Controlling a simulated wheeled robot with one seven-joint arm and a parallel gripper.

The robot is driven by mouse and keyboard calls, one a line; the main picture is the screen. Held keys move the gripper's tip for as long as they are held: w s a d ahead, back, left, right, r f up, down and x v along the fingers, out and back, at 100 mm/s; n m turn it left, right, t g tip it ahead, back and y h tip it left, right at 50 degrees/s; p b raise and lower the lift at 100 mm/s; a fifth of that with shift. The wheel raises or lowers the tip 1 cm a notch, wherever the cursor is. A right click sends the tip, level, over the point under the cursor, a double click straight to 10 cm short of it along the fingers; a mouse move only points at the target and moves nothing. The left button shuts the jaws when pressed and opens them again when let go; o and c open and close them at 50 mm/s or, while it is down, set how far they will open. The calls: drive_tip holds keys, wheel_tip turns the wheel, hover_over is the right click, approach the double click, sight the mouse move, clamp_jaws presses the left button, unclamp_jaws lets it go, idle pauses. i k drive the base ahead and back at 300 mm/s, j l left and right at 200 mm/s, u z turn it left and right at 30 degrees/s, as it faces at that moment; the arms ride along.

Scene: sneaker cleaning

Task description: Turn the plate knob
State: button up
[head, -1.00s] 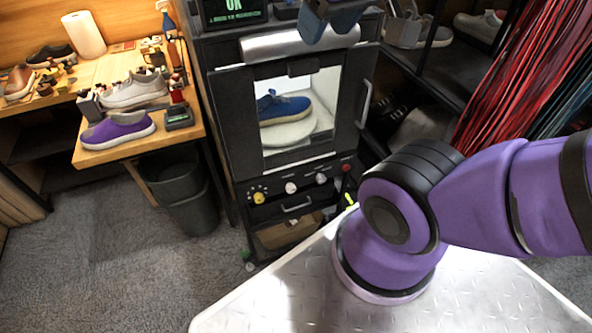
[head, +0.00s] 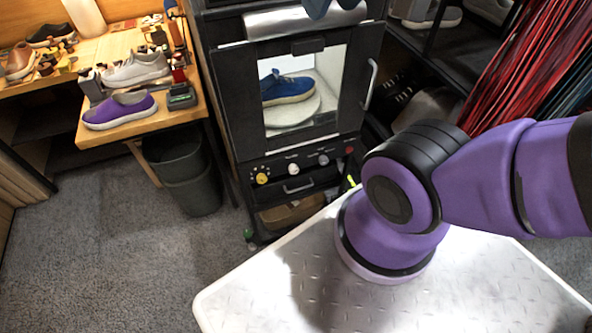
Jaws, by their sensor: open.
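The black cleaning machine's control panel has a yellow knob (head: 262,178), a white knob (head: 293,169), a greyer knob (head: 323,160) and a red button (head: 349,150). The small labels are unreadable, so I cannot tell which is the plate knob. Above the panel, a blue sneaker (head: 287,88) sits on a round white plate (head: 293,109) behind the window. My purple arm crosses the right side, but no gripper fingers are recognisable in the head view. Nothing visible touches the knobs.
A workbench (head: 150,128) at left carries a purple shoe (head: 120,110) and a pale sneaker (head: 137,70). A dark bin (head: 190,175) stands between bench and machine. Red cords (head: 520,70) hang at right. Grey carpet (head: 100,230) is clear at lower left.

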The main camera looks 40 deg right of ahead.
sight(294, 169)
drive_tip(key=k+j, duration=0.15)
drive_tip(key=j, duration=0.2)
drive_tip(key=k+j, duration=0.1)
drive_tip(key=j, duration=0.25)
drive_tip(key=k+j, duration=0.15)
drive_tip(key=j, duration=0.2)
drive_tip(key=k+j, duration=0.15)
drive_tip(key=j, duration=0.2)
drive_tip(key=k+j+z, duration=0.1)
drive_tip(key=j, duration=0.25)
